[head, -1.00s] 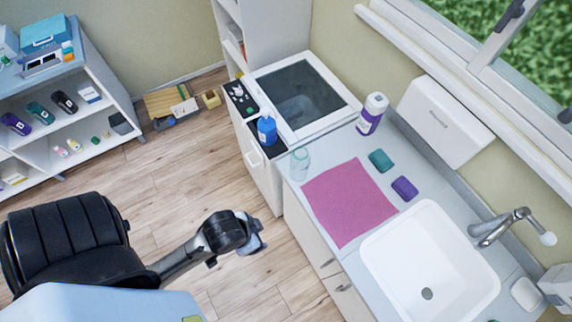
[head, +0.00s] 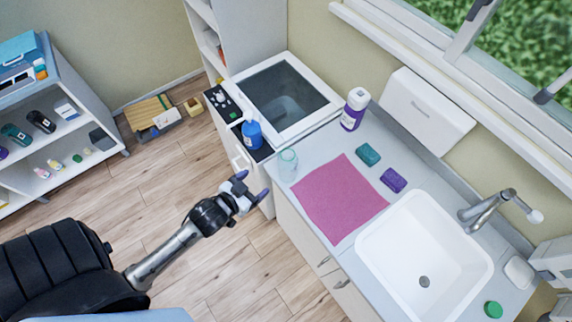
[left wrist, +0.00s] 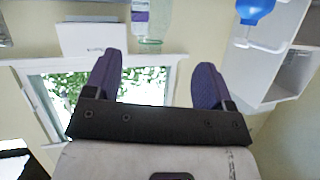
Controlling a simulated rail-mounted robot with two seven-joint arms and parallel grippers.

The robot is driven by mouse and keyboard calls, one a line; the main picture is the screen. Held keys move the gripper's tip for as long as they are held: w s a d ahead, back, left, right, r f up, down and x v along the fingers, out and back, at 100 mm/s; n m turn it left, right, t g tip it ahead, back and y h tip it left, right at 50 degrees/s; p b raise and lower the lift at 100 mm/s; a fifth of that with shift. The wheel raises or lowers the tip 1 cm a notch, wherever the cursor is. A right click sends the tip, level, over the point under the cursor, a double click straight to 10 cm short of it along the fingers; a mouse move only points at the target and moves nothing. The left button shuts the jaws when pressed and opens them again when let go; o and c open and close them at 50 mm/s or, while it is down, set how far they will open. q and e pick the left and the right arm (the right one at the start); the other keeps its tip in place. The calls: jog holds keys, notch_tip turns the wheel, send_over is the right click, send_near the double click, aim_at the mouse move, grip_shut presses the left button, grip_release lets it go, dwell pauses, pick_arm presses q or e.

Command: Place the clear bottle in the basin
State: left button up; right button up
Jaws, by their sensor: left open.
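The clear bottle (head: 288,165) is a small, pale green see-through bottle. It stands upright near the left edge of the counter, beside the pink cloth. It also shows in the left wrist view (left wrist: 151,44), at the top between my fingers but beyond them. My left gripper (head: 252,186) is open and empty, with purple fingers, just left of the counter edge and apart from the bottle. It shows large in the left wrist view (left wrist: 159,66). The white basin (head: 392,262) is sunk into the counter at the right and looks empty. My right gripper is not in view.
A pink cloth (head: 338,198) lies between bottle and basin. A purple-labelled bottle (head: 354,110), a teal block (head: 368,154) and a purple block (head: 393,180) stand behind. A blue bottle (head: 252,134) is left of the clear bottle. The tap (head: 490,207) overhangs the basin's far side.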

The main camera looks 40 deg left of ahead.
aim_at(283, 156)
pick_arm(q)
jog(key=w, duration=0.3)
jog(key=w+r+t, duration=0.1)
jog(key=w, duration=0.2)
jog(key=w+d+t+h, duration=0.1)
jog(key=w, duration=0.2)
jog(key=shift+w+r, duration=0.15)
jog(key=shift+r, duration=0.1)
jog(key=shift+a+p+x, duration=0.15)
jog(key=shift+p+x, duration=0.15)
jog(key=shift+x, duration=1.05)
jog(key=shift+a+p+x, duration=0.15)
jog(key=shift+p+x, duration=0.15)
jog(key=shift+x, duration=1.05)
jog(key=shift+r, duration=0.15)
jog(key=shift+c, duration=0.4)
jog(key=c, duration=1.2)
jog(key=shift+r, duration=0.1)
